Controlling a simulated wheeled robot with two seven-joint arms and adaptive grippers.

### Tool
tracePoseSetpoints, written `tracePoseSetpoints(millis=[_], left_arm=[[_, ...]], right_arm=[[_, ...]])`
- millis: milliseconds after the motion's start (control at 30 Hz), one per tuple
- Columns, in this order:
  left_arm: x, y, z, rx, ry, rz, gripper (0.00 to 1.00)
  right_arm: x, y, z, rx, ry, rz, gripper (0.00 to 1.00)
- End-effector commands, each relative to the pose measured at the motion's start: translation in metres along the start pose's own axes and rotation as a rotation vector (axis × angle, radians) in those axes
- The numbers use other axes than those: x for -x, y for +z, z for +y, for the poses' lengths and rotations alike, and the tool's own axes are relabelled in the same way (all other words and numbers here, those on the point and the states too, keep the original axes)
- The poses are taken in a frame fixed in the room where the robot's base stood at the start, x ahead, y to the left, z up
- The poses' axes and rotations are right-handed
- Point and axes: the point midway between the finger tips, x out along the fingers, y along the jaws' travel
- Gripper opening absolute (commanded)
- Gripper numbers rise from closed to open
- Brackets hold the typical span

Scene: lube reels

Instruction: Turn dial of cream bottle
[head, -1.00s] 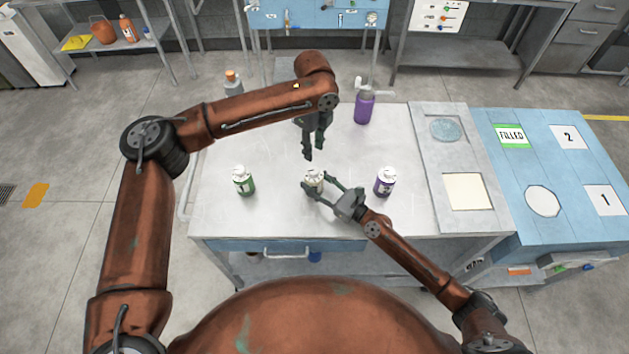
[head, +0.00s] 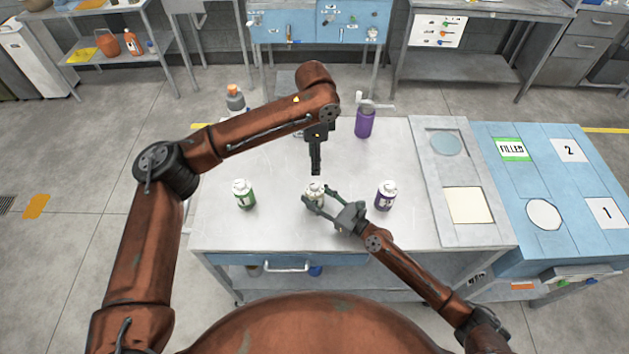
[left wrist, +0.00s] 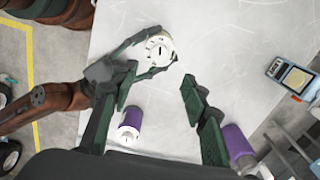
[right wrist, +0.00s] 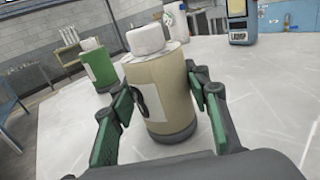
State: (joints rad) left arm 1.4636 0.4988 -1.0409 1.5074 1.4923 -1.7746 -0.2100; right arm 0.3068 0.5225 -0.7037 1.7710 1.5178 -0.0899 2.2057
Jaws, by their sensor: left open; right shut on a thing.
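The cream bottle (head: 315,188) stands upright near the table's middle. My right gripper (head: 318,199) is shut around its sides; its fingers flank the cream body (right wrist: 158,92) in the right wrist view. In the left wrist view the round white dial top (left wrist: 157,48) with a dark mark faces the camera. My left gripper (head: 315,172) is open and empty, pointing down just behind and above the bottle, apart from it. Its fingers show well spread in the left wrist view (left wrist: 160,85), with the dial ahead of them, beyond the fingertips.
A green bottle (head: 244,195) stands to the left and a purple bottle (head: 386,196) to the right. A purple container with a crank (head: 364,122) stands at the back right. A boxy device (right wrist: 241,22) is behind. The table (head: 280,230) is clear in front.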

Motion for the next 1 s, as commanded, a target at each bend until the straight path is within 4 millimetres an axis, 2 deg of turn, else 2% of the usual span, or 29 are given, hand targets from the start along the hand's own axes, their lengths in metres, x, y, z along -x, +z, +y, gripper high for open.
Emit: tracePoseSetpoints(millis=[300, 500, 700, 1000], left_arm=[[-0.060, 0.001, 0.001, -0.003, 0.002, -0.003, 0.42], [-0.093, 0.000, 0.001, -0.004, 0.001, -0.001, 0.42], [-0.108, 0.000, 0.000, -0.005, 0.000, 0.000, 0.42], [-0.111, 0.000, 0.000, -0.005, 0.000, 0.000, 0.42]], right_arm=[[0.000, 0.000, 0.000, 0.000, 0.000, 0.000, 0.11], [0.000, 0.000, 0.000, 0.000, 0.000, 0.000, 0.11], [0.000, 0.000, 0.000, 0.000, 0.000, 0.000, 0.11], [0.000, 0.000, 0.000, 0.000, 0.000, 0.000, 0.11]])
